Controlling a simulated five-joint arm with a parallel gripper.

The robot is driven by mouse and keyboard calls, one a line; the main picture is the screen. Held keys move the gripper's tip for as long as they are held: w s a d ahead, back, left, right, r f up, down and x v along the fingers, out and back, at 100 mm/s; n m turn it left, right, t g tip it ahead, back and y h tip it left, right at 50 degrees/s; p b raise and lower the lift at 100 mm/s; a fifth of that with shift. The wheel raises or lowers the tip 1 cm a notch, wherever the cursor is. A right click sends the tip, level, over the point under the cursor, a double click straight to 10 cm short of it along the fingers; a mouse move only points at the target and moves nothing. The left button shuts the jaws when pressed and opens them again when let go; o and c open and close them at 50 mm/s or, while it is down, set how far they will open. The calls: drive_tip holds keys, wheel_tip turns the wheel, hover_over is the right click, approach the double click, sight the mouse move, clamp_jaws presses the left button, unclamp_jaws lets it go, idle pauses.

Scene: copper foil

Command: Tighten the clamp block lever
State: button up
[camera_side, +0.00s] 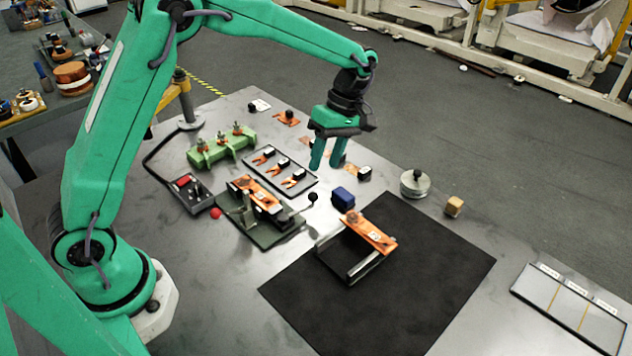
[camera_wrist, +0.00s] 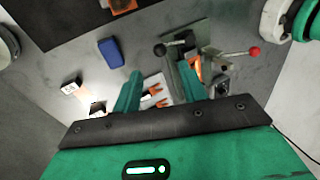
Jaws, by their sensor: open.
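The clamp block (camera_side: 285,236) has a dark green base and stands left of the middle of the table, with copper-coloured pieces on it. A lever with a black ball knob (camera_side: 312,197) sticks out at its right, and a red ball knob (camera_side: 216,213) shows at its left. In the wrist view the black knob (camera_wrist: 160,49) is just beyond my fingertips and the red knob (camera_wrist: 253,51) is farther right. My gripper (camera_side: 326,165) is open and empty, pointing down above the table behind the clamp block. It is apart from both knobs. Which knob belongs to the clamp lever I cannot tell.
A black mat (camera_side: 425,285) carries a stand with a copper strip (camera_side: 368,232). A blue block (camera_side: 342,198) lies near the black knob. A tray of copper pieces (camera_side: 300,190), a green fixture (camera_side: 220,148) and a silver weight (camera_side: 415,184) stand around. The mat's right part is clear.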

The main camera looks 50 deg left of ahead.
sight(314, 192)
drive_tip(key=shift+d+m, duration=0.2)
drive_tip(key=shift+m, duration=0.9)
drive_tip(key=shift+f, duration=0.1)
drive_tip(key=shift+a+x, duration=0.2)
drive_tip(key=shift+x, duration=3.65)
drive_tip(key=shift+c, duration=0.2)
clamp_jaws()
